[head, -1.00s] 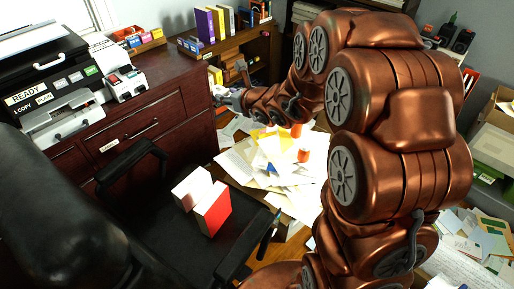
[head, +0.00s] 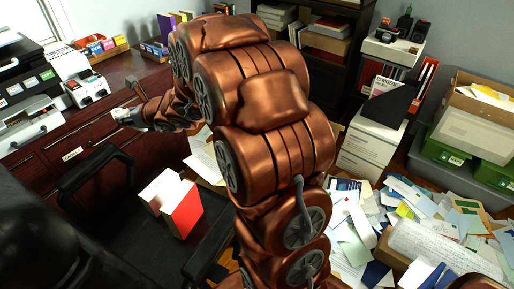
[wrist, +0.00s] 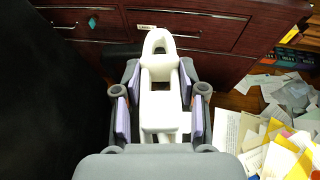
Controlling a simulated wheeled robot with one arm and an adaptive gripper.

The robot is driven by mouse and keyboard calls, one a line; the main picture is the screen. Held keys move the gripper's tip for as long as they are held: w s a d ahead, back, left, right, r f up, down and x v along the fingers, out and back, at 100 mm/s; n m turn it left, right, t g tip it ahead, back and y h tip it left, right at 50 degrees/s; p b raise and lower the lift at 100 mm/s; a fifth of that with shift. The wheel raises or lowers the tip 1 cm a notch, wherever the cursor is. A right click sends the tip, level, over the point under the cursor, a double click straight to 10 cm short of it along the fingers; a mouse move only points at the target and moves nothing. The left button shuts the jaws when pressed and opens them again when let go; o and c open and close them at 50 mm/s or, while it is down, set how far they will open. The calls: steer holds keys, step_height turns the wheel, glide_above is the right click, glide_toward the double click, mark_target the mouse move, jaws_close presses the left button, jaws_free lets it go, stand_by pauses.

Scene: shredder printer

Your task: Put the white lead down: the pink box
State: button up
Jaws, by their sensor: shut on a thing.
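My gripper (wrist: 160,112) is shut on a white looped thing (wrist: 158,72), which I take to be the white lead. It sits between the purple finger pads, its looped end pointing at the dark red cabinet's drawers. In the head view my gripper (head: 132,116) is small and held out by the cabinet front, with a bit of white at its tip. I cannot make out a pink box for certain. Some of the cabinet top is hidden behind my arm.
The dark red cabinet (head: 105,135) carries a printer, a white machine (head: 88,88) and a tray of small coloured boxes (head: 100,46). A black chair (head: 120,235) holds a white box and a red box (head: 182,212). Papers cover the floor at right.

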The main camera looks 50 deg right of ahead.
steer(key=w+d+f+m+h+b, duration=0.1)
steer(key=w+d+f+h+b, duration=0.1)
steer(key=d+f+b, duration=0.8)
steer(key=w+d+f+m+h+b, duration=0.1)
steer(key=w+d+f+m+b, duration=0.1)
steer(key=d+f+b, duration=0.8)
steer(key=s+d+f+m+h+b, duration=0.1)
steer(key=s+d+f+b, duration=0.2)
steer(key=d, duration=0.5)
steer(key=d+f+m+h+b, duration=0.1)
steer(key=d+f+b, duration=0.1)
steer(key=d+b, duration=0.35)
steer(key=s+d+f+m+h+b, duration=0.1)
steer(key=s+d+f+h+b, duration=0.15)
steer(key=d, duration=0.65)
steer(key=shift+y, duration=0.35)
steer(key=f+b, duration=0.3)
steer(key=f, duration=0.2)
steer(key=f+b, duration=0.3)
steer(key=f, duration=0.2)
steer(key=shift+w+d, duration=0.2)
steer(key=shift+f, duration=0.1)
steer(key=o, duration=1.2)
